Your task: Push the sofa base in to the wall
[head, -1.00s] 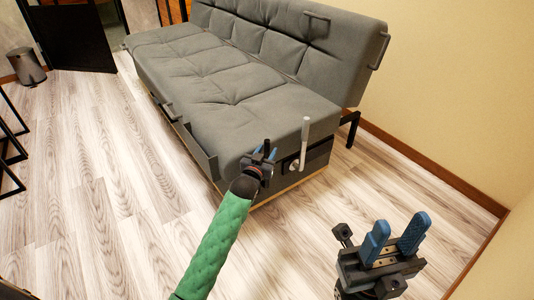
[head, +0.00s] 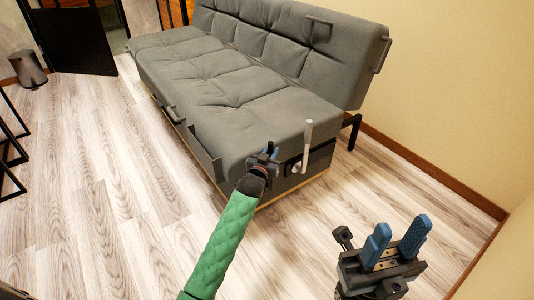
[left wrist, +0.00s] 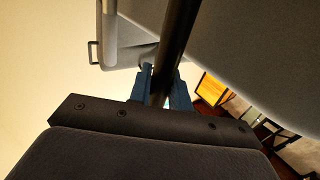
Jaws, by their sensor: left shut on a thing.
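The grey sofa (head: 235,90) stands along the wall with its seat part and wood-edged base (head: 207,172) out in front of a tilted backrest (head: 345,50). A pale upright lever (head: 307,135) is on its near end. My left gripper (head: 270,152) is at the near front corner of the base. In the left wrist view its blue fingers (left wrist: 163,88) are shut on a dark bar (left wrist: 178,45); the exact grip in the head view is partly hidden. My right gripper (head: 400,243) is open and empty, in front of the sofa's right end.
The yellow wall (head: 450,90) with a brown skirting (head: 430,165) runs behind and right of the sofa. A bin (head: 28,68) and a black door panel (head: 75,40) are at the far left. Black frame legs (head: 10,150) stand at the left edge. The wooden floor (head: 100,190) before the sofa is clear.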

